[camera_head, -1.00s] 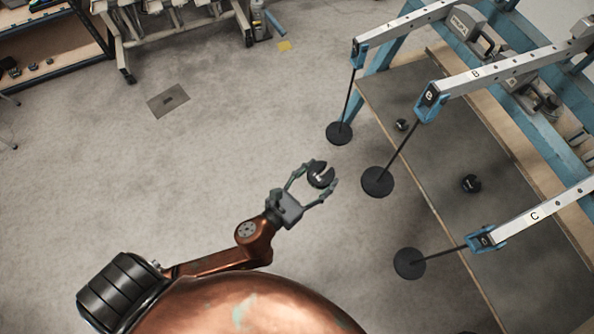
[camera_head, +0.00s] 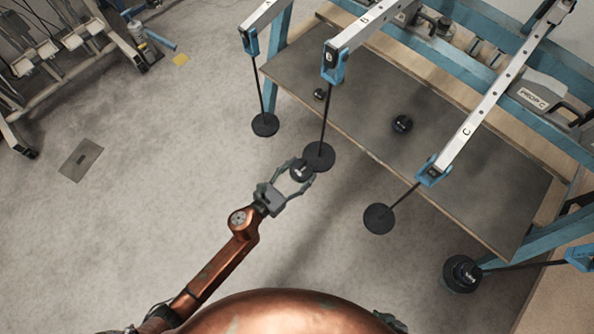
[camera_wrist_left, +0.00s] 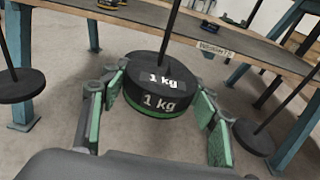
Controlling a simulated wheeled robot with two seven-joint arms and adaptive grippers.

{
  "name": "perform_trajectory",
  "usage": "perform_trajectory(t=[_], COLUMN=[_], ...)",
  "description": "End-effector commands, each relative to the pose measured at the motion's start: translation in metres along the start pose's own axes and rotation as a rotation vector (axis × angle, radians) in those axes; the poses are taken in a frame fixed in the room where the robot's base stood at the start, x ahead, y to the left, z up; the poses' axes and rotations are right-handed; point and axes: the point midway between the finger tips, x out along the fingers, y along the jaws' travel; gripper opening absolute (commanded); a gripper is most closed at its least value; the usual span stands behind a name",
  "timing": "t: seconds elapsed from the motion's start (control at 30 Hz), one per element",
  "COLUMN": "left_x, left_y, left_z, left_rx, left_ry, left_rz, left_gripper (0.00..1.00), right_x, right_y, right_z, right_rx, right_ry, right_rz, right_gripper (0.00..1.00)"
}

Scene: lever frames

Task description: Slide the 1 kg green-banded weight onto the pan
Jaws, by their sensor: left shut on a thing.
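My left gripper (camera_head: 300,177) is shut on the 1 kg weight (camera_head: 302,171), a black disc held upright-side up off the floor. In the left wrist view the weight (camera_wrist_left: 158,103) shows its "1 kg" labels and a green band low on its side, between the two finger pads. In the head view it overlaps the near left edge of the round black pan under arm B (camera_head: 322,154). The thin rod of that pan (camera_wrist_left: 172,30) runs down behind the weight's label. I cannot tell whether weight and pan touch. Of my right gripper, at most a small grey part shows at the bottom edge.
Pan A (camera_head: 265,125) hangs to the left and pan C (camera_head: 379,218) to the right. Two small dark weights (camera_head: 402,124) lie on the dark table (camera_head: 450,160).

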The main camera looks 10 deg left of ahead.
Motion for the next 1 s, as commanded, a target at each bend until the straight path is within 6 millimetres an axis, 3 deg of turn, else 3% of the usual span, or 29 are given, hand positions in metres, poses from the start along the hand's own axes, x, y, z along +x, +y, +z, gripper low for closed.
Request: perform_trajectory(t=[0.77,1.0], left_x=[0.038,0.039], left_y=[-0.001,-0.001], left_z=[0.01,0.01], left_rx=[0.001,0.001], left_ry=[-0.007,-0.006], left_rz=[-0.002,-0.001], left_gripper=[0.07,0.07], right_x=[0.003,0.004], right_y=[-0.001,-0.001], right_z=[-0.003,-0.003], right_rx=[0.0,0.0], right_ry=[0.016,0.014], right_rz=[-0.004,-0.005], right_gripper=[0.4,0.4])
